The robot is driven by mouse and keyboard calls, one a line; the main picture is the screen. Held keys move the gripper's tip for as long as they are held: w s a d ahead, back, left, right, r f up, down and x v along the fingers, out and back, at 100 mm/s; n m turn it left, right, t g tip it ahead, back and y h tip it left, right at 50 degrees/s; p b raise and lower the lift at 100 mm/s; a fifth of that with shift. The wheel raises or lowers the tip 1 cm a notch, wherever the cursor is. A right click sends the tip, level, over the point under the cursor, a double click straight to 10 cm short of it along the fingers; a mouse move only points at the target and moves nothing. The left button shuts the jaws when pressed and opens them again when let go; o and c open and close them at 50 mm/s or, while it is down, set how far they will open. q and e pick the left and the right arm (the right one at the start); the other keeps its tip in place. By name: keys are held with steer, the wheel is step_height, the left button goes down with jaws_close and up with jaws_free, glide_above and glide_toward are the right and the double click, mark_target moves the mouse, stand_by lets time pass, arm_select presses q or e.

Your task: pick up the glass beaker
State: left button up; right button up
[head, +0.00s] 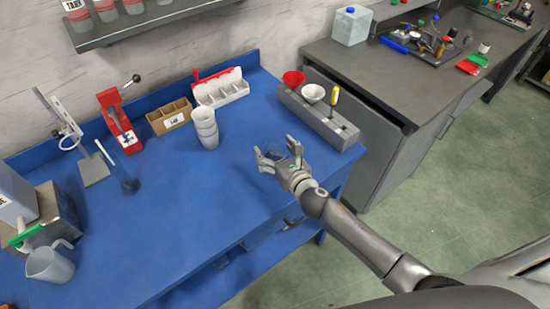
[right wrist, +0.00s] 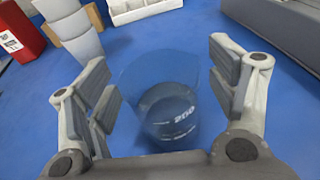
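The glass beaker (right wrist: 168,105) is clear, blue-tinted against the table, with white "200" markings. It stands on the blue table between the two fingers of my right gripper (right wrist: 165,92). Narrow gaps show between the beaker and the finger pads on both sides, so the gripper is open around it. In the head view my right gripper (head: 278,153) is low over the right part of the table, and the beaker (head: 274,155) shows only faintly between its fingers. My left gripper is in neither view.
Stacked white cups (head: 206,127) stand left of the gripper. A grey block (head: 318,115) with funnels and a yellow-handled tool is behind it. A white rack (head: 222,90) and a brown box (head: 169,117) stand farther back. The table's front middle (head: 180,230) is clear.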

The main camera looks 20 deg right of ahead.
steer(key=c, duration=1.1)
steer(key=shift+r, duration=0.2)
steer(key=shift+c, duration=0.2)
steer(key=shift+r, duration=1.2)
steer(key=s+a+r, duration=0.7)
steer(key=s+r, duration=0.3)
steer(key=s, duration=0.1)
steer(key=shift+s+a, duration=0.25)
steer(key=shift+s, duration=0.05)
steer(key=shift+r, duration=0.1)
